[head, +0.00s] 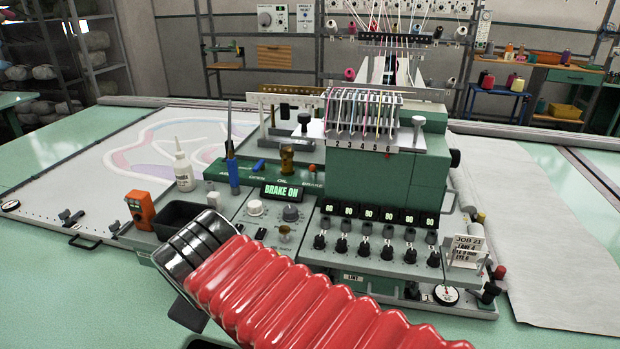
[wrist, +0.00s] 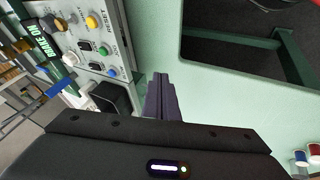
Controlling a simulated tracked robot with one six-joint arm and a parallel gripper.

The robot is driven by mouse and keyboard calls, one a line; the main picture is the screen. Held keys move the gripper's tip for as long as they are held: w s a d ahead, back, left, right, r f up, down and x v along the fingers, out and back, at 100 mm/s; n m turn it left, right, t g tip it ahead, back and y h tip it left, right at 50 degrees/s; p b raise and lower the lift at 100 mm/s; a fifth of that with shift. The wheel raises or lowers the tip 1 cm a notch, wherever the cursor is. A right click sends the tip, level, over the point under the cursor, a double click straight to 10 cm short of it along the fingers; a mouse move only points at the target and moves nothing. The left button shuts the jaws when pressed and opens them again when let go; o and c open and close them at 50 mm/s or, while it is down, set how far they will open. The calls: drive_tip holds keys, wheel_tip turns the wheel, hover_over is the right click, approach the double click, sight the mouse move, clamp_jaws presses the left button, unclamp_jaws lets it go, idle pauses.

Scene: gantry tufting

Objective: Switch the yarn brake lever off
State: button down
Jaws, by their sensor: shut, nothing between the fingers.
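The machine's lit display (head: 283,192) reads BRAKE ON; part of it also shows, turned sideways, in the wrist view (wrist: 47,42). Behind it on the green deck, a small red-orange knob (head: 312,168) stands beside a brass knob (head: 287,158) and a blue handle (head: 258,165). The small labels there are too blurred to tell which one is the brake lever. My gripper (wrist: 161,82) is shut and empty in the wrist view, its dark fingers over pale green surface, apart from the panel. In the head view my red sleeved arm hides part of the machine's front.
The control panel (wrist: 82,45) carries several coloured knobs. A black bin (head: 183,218), orange box (head: 139,210), glue bottle (head: 184,168) and blue-handled tool (head: 232,165) stand left of the display. A row of black knobs (head: 365,246) lies right. Pale green table (head: 60,300) is free at front left.

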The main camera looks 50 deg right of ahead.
sight(314, 170)
drive_tip(key=w+d+n+h, duration=0.1)
drive_tip(key=d+n, duration=0.2)
drive_tip(key=d, duration=0.2)
drive_tip(key=w+d+r+n+h, duration=0.1)
drive_tip(key=d+n+h, duration=0.1)
drive_tip(key=d, duration=0.4)
drive_tip(key=w+d+r+n+h, duration=0.1)
drive_tip(key=d+n+h, duration=0.1)
drive_tip(key=d+n, duration=0.2)
drive_tip(key=shift+w+d+r+g, duration=0.1)
drive_tip(key=shift+d+g, duration=0.05)
drive_tip(key=shift+d, duration=0.4)
drive_tip(key=shift+w+d+r+g, duration=0.1)
drive_tip(key=shift+d+g, duration=0.05)
drive_tip(key=shift+d, duration=0.35)
drive_tip(key=d+n, duration=0.3)
drive_tip(key=d, duration=0.1)
drive_tip(key=d+n+h, duration=0.1)
drive_tip(key=d+n, duration=0.3)
drive_tip(key=d, duration=0.1)
drive_tip(key=w+d+n+h, duration=0.1)
drive_tip(key=d+n, duration=0.3)
drive_tip(key=shift+d, duration=0.25)
drive_tip(key=shift+d+n+h, duration=0.3)
drive_tip(key=shift+d+n, duration=0.1)
drive_tip(key=shift+n, duration=0.3)
